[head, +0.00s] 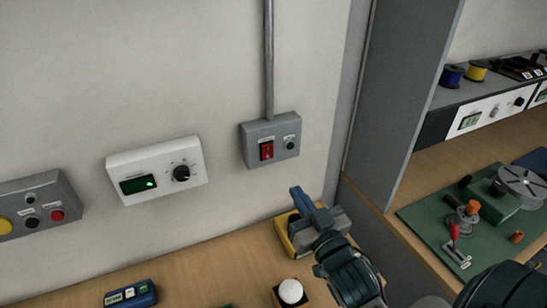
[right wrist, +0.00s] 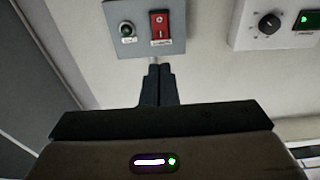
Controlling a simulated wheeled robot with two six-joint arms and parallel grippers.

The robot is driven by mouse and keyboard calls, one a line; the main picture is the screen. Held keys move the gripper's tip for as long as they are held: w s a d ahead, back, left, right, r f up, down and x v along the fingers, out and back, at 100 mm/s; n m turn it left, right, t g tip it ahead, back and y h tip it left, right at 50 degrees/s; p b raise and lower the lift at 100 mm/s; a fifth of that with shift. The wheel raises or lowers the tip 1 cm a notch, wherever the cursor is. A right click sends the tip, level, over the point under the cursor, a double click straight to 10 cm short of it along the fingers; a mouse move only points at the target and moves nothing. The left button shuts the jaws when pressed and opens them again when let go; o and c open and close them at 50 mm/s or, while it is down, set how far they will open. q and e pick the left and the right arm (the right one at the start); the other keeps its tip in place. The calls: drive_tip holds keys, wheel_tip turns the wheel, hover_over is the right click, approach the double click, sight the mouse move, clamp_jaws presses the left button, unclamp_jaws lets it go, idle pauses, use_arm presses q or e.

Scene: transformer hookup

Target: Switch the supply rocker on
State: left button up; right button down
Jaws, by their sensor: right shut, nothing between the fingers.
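The supply rocker (head: 266,151) is a red switch on a grey wall box (head: 254,131). It also shows in the right wrist view (right wrist: 160,28), where the picture is upside down. A small dark green round lamp or button (head: 290,145) sits beside it on the same box. My right gripper (head: 296,192) is below and a little right of the box in the head view, apart from it. Its fingers are shut together and empty; they also show in the right wrist view (right wrist: 158,70). I cannot read the rocker's position clearly. My left gripper is not in view.
A white panel with a lit green display (head: 138,184) and black knob (head: 181,173) is left of the box. A grey button box (head: 42,207) is further left. A yellow-and-grey item (head: 284,232) sits behind my right gripper. A grey cabinet side (head: 400,100) stands right.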

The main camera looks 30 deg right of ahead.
drive_tip(key=w+b, duration=0.1)
drive_tip(key=w, duration=0.1)
drive_tip(key=p, duration=0.3)
approach(269, 147)
drive_tip(key=w, duration=0.5)
drive_tip(key=shift+w+r, duration=0.25)
drive_tip(key=shift+r, duration=0.15)
drive_tip(key=shift+w+d+f, duration=0.1)
drive_tip(key=shift+w, duration=0.45)
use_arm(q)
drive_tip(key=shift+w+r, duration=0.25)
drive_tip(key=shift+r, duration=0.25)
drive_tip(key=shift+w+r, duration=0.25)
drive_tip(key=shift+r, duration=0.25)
use_arm(e)
drive_tip(key=shift+w, duration=0.1)
